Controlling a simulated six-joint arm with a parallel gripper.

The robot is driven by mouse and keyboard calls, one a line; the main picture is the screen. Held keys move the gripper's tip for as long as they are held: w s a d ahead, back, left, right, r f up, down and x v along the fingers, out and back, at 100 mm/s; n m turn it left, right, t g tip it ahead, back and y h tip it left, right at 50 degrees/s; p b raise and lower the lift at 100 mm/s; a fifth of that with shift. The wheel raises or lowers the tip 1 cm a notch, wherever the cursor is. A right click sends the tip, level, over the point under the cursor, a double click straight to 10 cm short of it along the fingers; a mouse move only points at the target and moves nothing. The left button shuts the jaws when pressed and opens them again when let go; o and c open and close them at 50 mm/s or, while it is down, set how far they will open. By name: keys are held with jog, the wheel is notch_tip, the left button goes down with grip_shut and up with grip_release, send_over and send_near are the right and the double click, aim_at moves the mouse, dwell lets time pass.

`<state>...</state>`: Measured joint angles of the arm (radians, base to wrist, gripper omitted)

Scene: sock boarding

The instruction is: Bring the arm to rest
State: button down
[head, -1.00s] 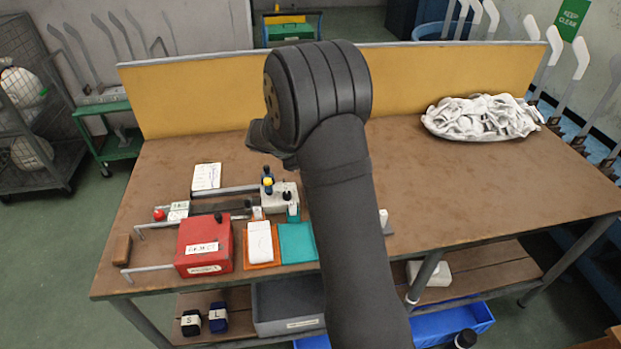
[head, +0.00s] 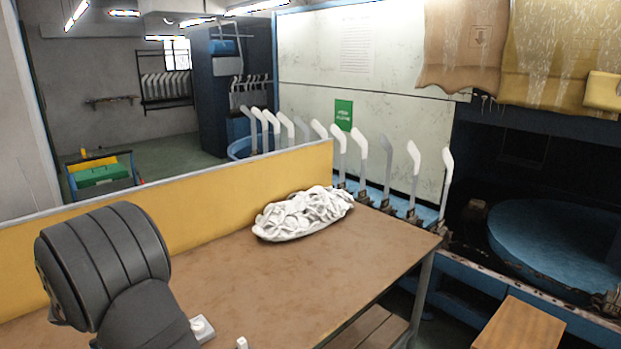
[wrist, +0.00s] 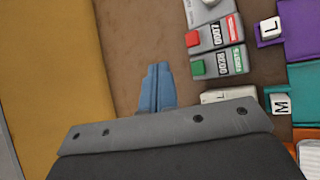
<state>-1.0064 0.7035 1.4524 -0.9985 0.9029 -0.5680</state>
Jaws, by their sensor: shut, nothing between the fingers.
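My arm (head: 105,265) shows at the lower left of the head view, bent over the brown table (head: 290,285). Its end is hidden in that view. In the wrist view my gripper (wrist: 157,72) has its two blue fingers together with nothing between them. The fingers point over bare brown tabletop, between the yellow back panel (wrist: 40,70) on the left and the counters on the right. How high they are above the table I cannot tell.
Right of the fingers in the wrist view are a red-button counter (wrist: 212,36), a green-button counter (wrist: 218,63) and blocks marked L (wrist: 269,28) and M (wrist: 281,103). A white cloth heap (head: 303,213) lies at the table's back. Upright white sock boards (head: 363,155) stand behind it.

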notch_tip(320, 180, up, 2)
dwell(0.4)
